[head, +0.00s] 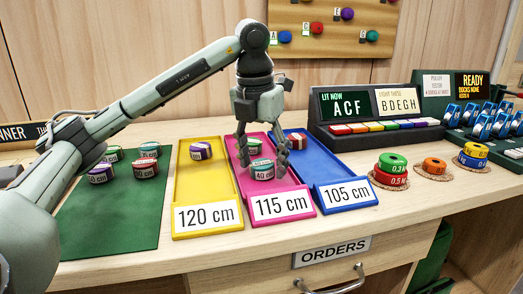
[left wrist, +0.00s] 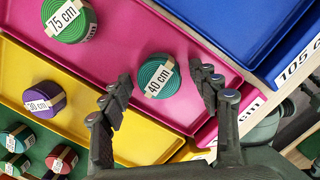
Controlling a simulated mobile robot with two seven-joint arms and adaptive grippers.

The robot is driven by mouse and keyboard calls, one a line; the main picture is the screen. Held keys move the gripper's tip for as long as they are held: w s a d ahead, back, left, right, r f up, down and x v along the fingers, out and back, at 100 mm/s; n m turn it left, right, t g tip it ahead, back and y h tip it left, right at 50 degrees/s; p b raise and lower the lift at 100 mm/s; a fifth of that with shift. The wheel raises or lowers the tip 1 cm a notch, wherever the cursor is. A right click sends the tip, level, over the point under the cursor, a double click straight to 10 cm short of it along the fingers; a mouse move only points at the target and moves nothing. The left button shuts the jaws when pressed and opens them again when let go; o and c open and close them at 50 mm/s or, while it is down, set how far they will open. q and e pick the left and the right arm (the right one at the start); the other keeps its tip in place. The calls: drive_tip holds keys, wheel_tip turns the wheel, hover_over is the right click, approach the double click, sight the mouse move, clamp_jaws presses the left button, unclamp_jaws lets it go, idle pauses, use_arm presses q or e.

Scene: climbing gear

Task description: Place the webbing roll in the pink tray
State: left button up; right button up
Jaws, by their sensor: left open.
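The pink tray (head: 232,158), labelled 115 cm, lies between the yellow and blue trays. A teal webbing roll (head: 263,172) with a white 40 cm band lies in its front part; it also shows in the left wrist view (left wrist: 152,88). A green roll with a 75 cm band (left wrist: 66,18) lies farther back in the same tray, partly hidden by my gripper in the head view. My left gripper (head: 264,158) is open above the pink tray, its fingers on either side of the 40 cm roll with visible gaps. My right gripper is not in view.
The yellow tray (head: 205,187) holds a purple roll (head: 200,151), and the blue tray (head: 335,178) holds a red one (head: 297,141). Several rolls lie on the green mat (head: 115,225). A lit display box (head: 375,108) and stacked discs (head: 391,169) stand to the right.

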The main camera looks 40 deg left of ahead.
sight(263, 163)
use_arm(q)
drive_tip(key=r, duration=0.3)
drive_tip(key=r+p, duration=0.1)
drive_tip(key=shift+s+r, duration=0.25)
wheel_tip(263, 163, up, 8)
drive_tip(key=s+p, duration=0.1)
drive_tip(key=p, duration=0.2)
drive_tip(key=shift+s+f, duration=0.15)
drive_tip(key=shift+f, duration=0.05)
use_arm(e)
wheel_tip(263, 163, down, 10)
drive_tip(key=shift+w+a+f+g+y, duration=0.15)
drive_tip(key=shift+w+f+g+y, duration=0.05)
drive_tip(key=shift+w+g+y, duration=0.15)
use_arm(q)
drive_tip(key=shift+d, duration=0.2)
